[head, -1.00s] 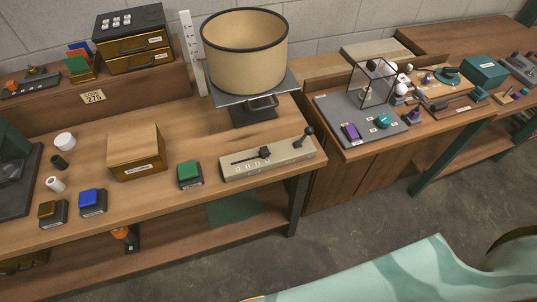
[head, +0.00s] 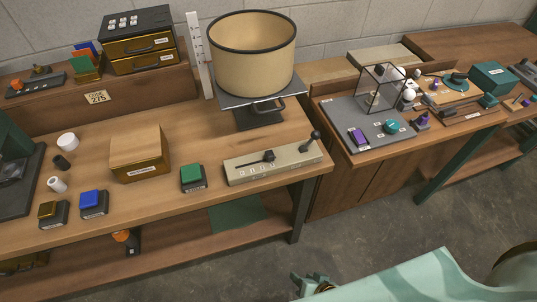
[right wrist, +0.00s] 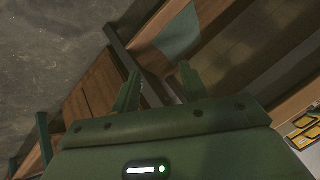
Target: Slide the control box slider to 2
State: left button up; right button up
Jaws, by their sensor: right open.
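The control box (head: 290,164) is a long beige box near the right front edge of the wooden workbench. Its black slider knob (head: 269,156) sits in a slot on top, right of the slot's middle. White marks run along the front of the slot, too small to read surely. A black lever (head: 315,137) stands at the box's right end. My right gripper (head: 312,281) is low at the bottom of the head view, in front of the bench and well apart from the box. Its two fingers (right wrist: 158,85) are apart with nothing between them. My left gripper is not in view.
A green button (head: 192,174) and a wooden box (head: 139,151) stand left of the control box. A large tan drum (head: 253,55) stands on a stand behind it. A second table (head: 365,153) with small parts is at right. Floor in front is clear.

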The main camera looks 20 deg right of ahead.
jog(key=w+a+r+m+t, duration=0.2)
jog(key=w+r+m+t, duration=0.1)
jog(key=w+r+m, duration=0.4)
jog(key=m+t+h, duration=0.3)
jog(key=m+t, duration=0.1)
jog(key=m, duration=1.1)
send_near(270, 155)
jog(key=s+d, duration=0.1)
jog(key=s, duration=0.4)
notch_tip(270, 155, up, 4)
jog(key=m, duration=0.6)
jog(key=w+f+m+b, duration=0.1)
jog(key=w+f, duration=0.1)
jog(key=w, duration=0.3)
jog(key=w+f+m+b, duration=0.1)
jog(key=w+f, duration=0.2)
jog(key=w, duration=0.2)
jog(key=w+f+g+b, duration=0.1)
jog(key=w+f, duration=0.1)
jog(key=w, duration=0.3)
jog(key=shift+w+a+f+m+y+b, duration=0.15)
jog(key=shift+a+m+y+b, duration=0.15)
jog(key=shift+a+m+b, duration=0.1)
grip_shut()
